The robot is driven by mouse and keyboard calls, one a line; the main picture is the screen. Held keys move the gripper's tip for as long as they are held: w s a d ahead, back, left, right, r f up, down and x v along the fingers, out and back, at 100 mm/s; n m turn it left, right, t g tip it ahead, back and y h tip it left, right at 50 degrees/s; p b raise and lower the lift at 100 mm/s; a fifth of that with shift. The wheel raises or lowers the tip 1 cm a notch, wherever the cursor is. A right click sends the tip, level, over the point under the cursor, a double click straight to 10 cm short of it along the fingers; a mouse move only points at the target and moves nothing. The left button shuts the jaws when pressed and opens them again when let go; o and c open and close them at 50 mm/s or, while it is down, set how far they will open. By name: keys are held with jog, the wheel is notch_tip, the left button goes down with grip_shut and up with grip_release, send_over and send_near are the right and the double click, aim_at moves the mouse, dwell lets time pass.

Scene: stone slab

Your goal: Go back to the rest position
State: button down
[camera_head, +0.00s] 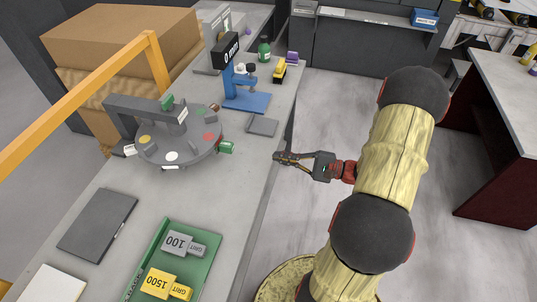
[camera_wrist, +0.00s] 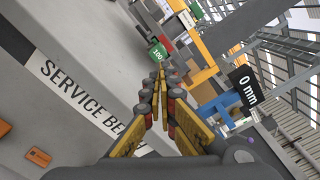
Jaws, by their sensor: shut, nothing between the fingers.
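My gripper (camera_head: 279,157) is shut and empty in the head view, held out in the air by the right edge of the grey stone slab (camera_head: 85,195). Its fingertips point left, toward the slab. In the wrist view my gripper (camera_wrist: 158,72) shows its yellow and dark fingers closed together at the tips, with nothing between them. The arm stands to the right of the slab, over the floor.
On the slab are a round grey turntable (camera_head: 190,158), a blue gauge stand (camera_head: 245,100), a dark grey plate (camera_head: 97,222) and a green tray (camera_head: 200,255) with grit blocks. A dark red cabinet (camera_head: 500,180) stands at right. Open floor lies between.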

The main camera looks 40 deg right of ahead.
jog(key=shift+s+d, duration=0.25)
jog(key=shift+s, duration=0.1)
jog(key=s+a+f+n+g+h, duration=0.2)
jog(key=s+a+f+n+g, duration=0.2)
jog(key=s+a+g, duration=0.65)
jog(key=a+r+n+h, duration=0.3)
jog(key=r+n, duration=0.1)
jog(key=r, duration=0.3)
jog(key=s+a+r+n+t+h, duration=0.1)
jog(key=a+r+n+h, duration=0.2)
jog(key=r+n, duration=0.2)
jog(key=a+r+n+t+h, duration=0.1)
jog(key=a+r+n+h, duration=0.2)
jog(key=r, duration=0.6)
jog(key=shift+s+a+r+n, duration=0.35)
jog(key=shift+a+n, duration=0.1)
jog(key=shift+n, duration=0.35)
